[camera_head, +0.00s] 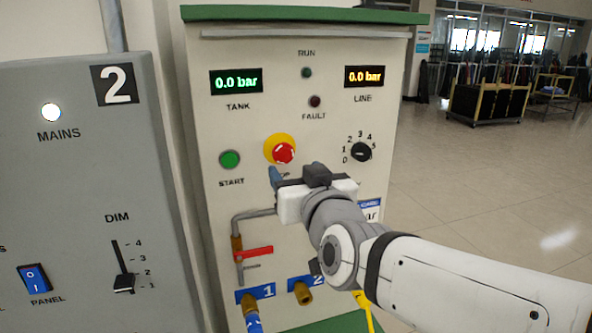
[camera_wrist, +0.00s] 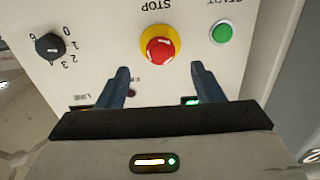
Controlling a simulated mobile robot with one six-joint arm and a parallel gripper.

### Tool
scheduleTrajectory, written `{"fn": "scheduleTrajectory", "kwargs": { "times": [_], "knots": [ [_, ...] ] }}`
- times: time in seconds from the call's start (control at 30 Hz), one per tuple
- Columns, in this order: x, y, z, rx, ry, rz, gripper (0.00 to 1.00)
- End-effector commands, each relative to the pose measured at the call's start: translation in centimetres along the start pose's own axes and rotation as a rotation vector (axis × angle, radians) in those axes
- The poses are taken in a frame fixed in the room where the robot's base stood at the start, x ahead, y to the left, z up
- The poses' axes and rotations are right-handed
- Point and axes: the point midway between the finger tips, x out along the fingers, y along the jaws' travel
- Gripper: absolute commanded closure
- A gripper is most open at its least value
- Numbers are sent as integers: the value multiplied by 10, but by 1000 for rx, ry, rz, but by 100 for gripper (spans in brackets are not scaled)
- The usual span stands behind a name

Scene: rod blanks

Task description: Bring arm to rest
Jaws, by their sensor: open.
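My gripper (camera_head: 275,176) is in front of the cream control panel (camera_head: 215,120) in the head view, just below the red emergency stop button (camera_head: 284,153) on its yellow collar. My arm reaches in from the lower right. In the wrist view my gripper (camera_wrist: 160,72) has its two blue fingers apart with nothing between them. The red button (camera_wrist: 160,50) shows just beyond the fingertips there. I cannot tell whether a finger touches the panel. My gripper and arm hide part of the panel's lower right.
A green START button (camera_head: 230,159) and a rotary knob (camera_head: 361,152) flank the stop button. A red-handled valve (camera_head: 254,252) on a pipe and ports sit below. A grey mains box (camera_head: 70,190) stands left. Open floor (camera_head: 480,180) lies right.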

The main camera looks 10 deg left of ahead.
Motion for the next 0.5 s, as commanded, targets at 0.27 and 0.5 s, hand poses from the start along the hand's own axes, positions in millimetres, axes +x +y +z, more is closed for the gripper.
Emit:
{"fn": "scheduleTrajectory", "kwargs": {
  "times": [0.27, 0.5],
  "knots": [
    [-6, 0, 0, -1, -1, -1, 39],
    [-7, 8, 9, -1, -37, 9, 39]
  ]
}}
